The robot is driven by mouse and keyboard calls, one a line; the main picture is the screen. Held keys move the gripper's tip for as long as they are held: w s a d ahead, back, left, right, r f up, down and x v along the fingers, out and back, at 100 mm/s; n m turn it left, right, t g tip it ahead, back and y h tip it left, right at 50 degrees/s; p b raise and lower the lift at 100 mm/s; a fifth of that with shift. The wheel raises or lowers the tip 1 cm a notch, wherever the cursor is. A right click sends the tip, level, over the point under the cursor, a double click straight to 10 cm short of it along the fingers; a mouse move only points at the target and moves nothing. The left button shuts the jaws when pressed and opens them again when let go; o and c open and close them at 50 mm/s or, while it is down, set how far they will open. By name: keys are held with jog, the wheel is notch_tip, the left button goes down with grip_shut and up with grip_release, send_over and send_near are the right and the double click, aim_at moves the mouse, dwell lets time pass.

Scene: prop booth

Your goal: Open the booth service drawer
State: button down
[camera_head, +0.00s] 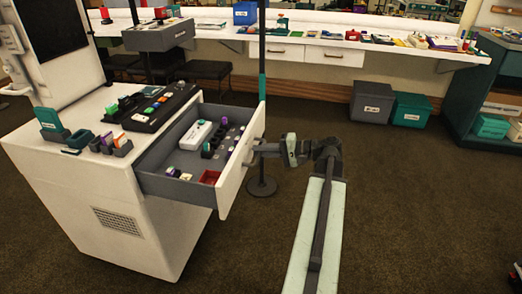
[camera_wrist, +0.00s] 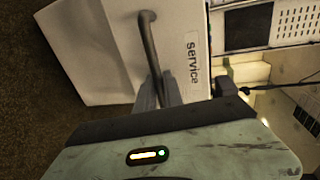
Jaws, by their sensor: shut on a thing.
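The service drawer (camera_head: 178,189) stands pulled out of the white booth cabinet (camera_head: 133,238), with its grey inside in plain view. It holds a white power strip, a red tray and several small items. My gripper (camera_head: 257,149) is at the outer face of the drawer front. In the wrist view, the white drawer front (camera_wrist: 95,45) has a "service" label (camera_wrist: 193,60) and a dark bar handle (camera_wrist: 148,42). My gripper (camera_wrist: 160,92) is shut on the handle near its lower end. The fingertips partly hide that end.
A thin post with a round base (camera_head: 262,187) stands on the carpet just behind the drawer front. Grey and teal bins (camera_head: 410,109) sit under the back counter. The carpet right of my arm is largely clear.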

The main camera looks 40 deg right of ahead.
jog(key=c, duration=1.5)
grip_release()
jog(key=shift+w+d, duration=0.15)
jog(key=p+v, duration=0.1)
jog(key=v, duration=0.6)
jog(key=shift+s+d, duration=0.1)
jog(key=shift+s, duration=0.25)
